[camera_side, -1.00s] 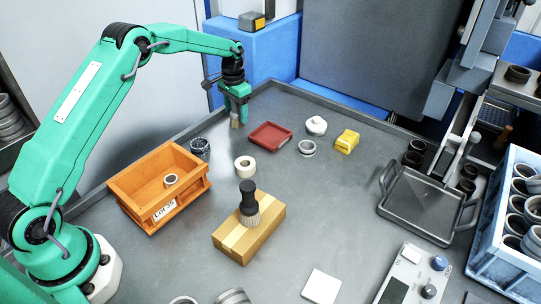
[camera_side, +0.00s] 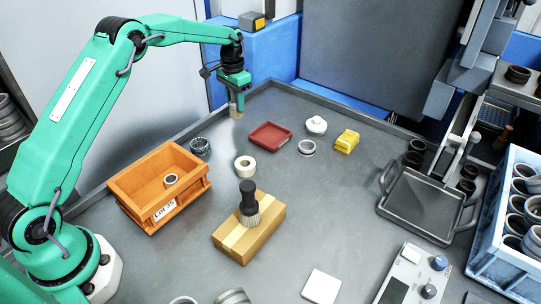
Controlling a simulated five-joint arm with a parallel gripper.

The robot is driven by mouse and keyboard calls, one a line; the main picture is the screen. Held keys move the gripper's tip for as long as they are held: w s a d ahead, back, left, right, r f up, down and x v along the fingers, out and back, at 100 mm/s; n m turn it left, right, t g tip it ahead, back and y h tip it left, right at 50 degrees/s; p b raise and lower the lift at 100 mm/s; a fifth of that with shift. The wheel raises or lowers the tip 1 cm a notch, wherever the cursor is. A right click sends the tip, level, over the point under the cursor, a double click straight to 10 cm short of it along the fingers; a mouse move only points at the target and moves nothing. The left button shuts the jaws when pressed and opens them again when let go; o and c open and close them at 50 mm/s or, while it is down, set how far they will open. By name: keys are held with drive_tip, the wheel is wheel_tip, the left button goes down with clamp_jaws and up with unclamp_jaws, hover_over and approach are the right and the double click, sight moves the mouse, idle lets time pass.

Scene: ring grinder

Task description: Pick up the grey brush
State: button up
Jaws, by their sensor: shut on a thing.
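My gripper (camera_side: 235,88) is at the far left of the work table, pointing down. It is shut on a small brush (camera_side: 236,110) with a grey upper part and pale tan bristles that hang downward. The brush's upper end is hidden between the fingers. The brush appears to be just above the table; the exact gap is hard to tell. Another brush (camera_side: 249,204), with a black handle and greyish bristles, stands upright on a cardboard box (camera_side: 262,238) at the middle front.
A red tray (camera_side: 270,136), a white lidded pot (camera_side: 316,125), a yellow block (camera_side: 347,141) and a tape roll (camera_side: 245,166) lie nearby. An orange crate (camera_side: 140,183) stands left, beside a dark jar (camera_side: 200,147). A grey tray (camera_side: 422,205) is at right.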

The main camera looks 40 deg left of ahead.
drive_tip(key=s+d+r, duration=0.4)
drive_tip(key=d+r, duration=0.3)
drive_tip(key=d, duration=0.4)
drive_tip(key=shift+s+r, duration=0.15)
idle(0.3)
